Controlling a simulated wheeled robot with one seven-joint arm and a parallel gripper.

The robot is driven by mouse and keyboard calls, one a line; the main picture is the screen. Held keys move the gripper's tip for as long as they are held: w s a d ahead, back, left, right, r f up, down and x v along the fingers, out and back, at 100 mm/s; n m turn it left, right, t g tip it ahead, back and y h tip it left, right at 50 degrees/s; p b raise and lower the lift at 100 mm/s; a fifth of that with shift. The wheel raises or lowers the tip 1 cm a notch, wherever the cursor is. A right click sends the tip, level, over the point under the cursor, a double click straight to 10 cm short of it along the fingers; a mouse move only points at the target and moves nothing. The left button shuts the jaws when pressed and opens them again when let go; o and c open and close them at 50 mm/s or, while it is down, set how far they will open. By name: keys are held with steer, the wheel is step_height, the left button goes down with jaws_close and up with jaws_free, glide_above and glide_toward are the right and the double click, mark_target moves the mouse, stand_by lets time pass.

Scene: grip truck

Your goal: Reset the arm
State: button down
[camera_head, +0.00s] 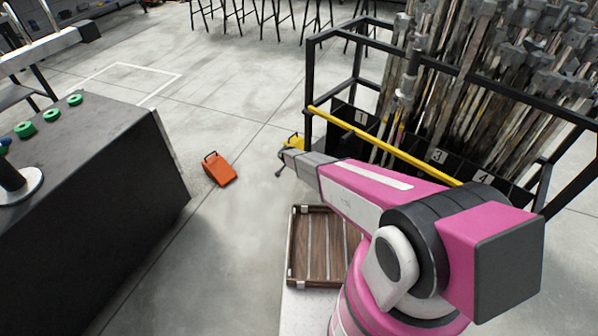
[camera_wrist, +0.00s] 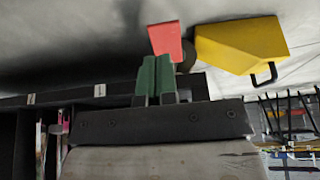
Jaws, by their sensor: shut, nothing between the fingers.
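My gripper (camera_wrist: 156,80) shows its green fingertips together in the wrist view, with nothing between them. In the head view my pink and white arm reaches out to the upper left, its grey end beside the rack (camera_head: 352,57). The fingertips are too small to make out there. A yellow wedge-like block (camera_head: 294,142) is partly hidden behind the arm's end. It shows larger in the wrist view (camera_wrist: 240,45), apart from the fingers. An orange block with a dark handle (camera_head: 220,170) lies on the floor left of my arm. A red-orange piece (camera_wrist: 165,40) shows just past the fingertips.
The black-framed rack holds many upright poles and has a yellow bar (camera_head: 385,145) along its near side. A dark cabinet (camera_head: 90,185) with green rings (camera_head: 50,116) stands at left. A slatted wooden tray (camera_head: 291,245) lies below the arm. Floor between cabinet and rack is mostly clear.

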steer(key=s+a+r, duration=0.3)
steer(key=r, duration=0.1)
steer(key=s+d+r+n+g, duration=0.1)
steer(key=s+d+r, duration=0.4)
steer(key=d+r, duration=0.4)
steer(key=s+d+r+n+g, duration=0.15)
steer(key=s+d+r, duration=0.25)
steer(key=d+r, duration=0.5)
steer(key=s+d+r+n+y, duration=0.1)
steer(key=s+d+r+n, duration=0.1)
steer(key=s+d+r, duration=0.3)
steer(key=s+d+r+n+g+y, duration=0.1)
steer(key=s+d+r, duration=0.5)
steer(key=s+r, duration=0.6)
step_height(320, 180, up, 2)
steer(key=shift+s+r+n+y, duration=0.15)
steer(key=shift+s+n+y, duration=0.15)
steer(key=shift+n+y, duration=0.6)
steer(key=shift+n+h, duration=0.25)
steer(key=shift+h, duration=0.05)
